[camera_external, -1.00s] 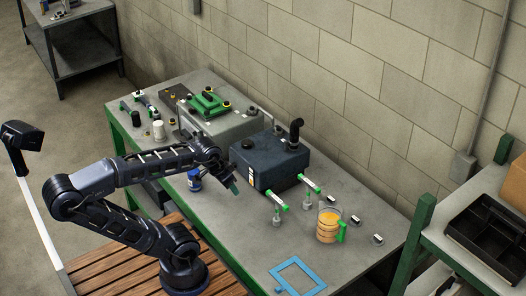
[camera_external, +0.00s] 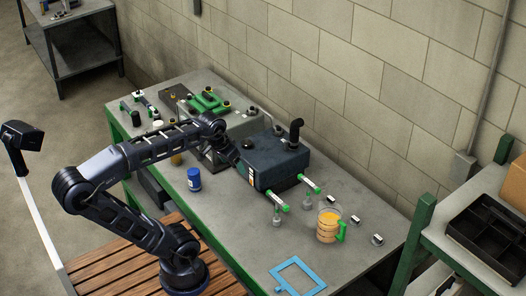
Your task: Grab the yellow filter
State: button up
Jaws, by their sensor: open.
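A small yellow-brown cylinder (camera_external: 176,159), which looks like the yellow filter, stands on the grey workbench just below my forearm. The forearm hides its upper part. My gripper (camera_external: 226,160) hangs down to the right of it, close to the left side of the dark blue-grey box, and is apart from the cylinder. The jaws are open and nothing shows between them. The fingertips are small and dark, hard to make out against the box.
A blue jar (camera_external: 194,180) stands in front of the cylinder. The dark box (camera_external: 270,160) is right of my gripper. A jug with orange contents (camera_external: 328,226), green-ended stands and a blue frame (camera_external: 297,275) occupy the bench's right part. A black cylinder (camera_external: 136,118) stands at left.

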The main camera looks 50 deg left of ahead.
jog(key=w+a+r+n+g, duration=0.15)
jog(key=w+a+n, duration=0.4)
jog(key=a, duration=0.85)
jog(key=w+a+r+n+g, duration=0.1)
jog(key=w+a+r+n, duration=0.25)
jog(key=w+a, duration=0.65)
jog(key=s+a+f+n+g, duration=0.1)
jog(key=s+a+f+n, duration=0.2)
jog(key=a, duration=0.9)
jog(key=s+a+f+n, duration=0.2)
jog(key=s+a+n, duration=0.15)
jog(key=a, duration=0.75)
jog(key=s+a+f+n+g, duration=0.15)
jog(key=s+a, duration=0.25)
jog(key=a, duration=0.8)
jog(key=shift+n+t, duration=0.4)
notch_tip(320, 180, down, 24)
jog(key=shift+s+a+r, duration=0.1)
jog(key=shift+s+r, duration=0.05)
jog(key=shift+r, duration=0.05)
jog(key=shift+s+f, duration=0.15)
jog(key=shift+f, duration=5.35)
jog(key=c, duration=1.1)
jog(key=shift+r, duration=0.15)
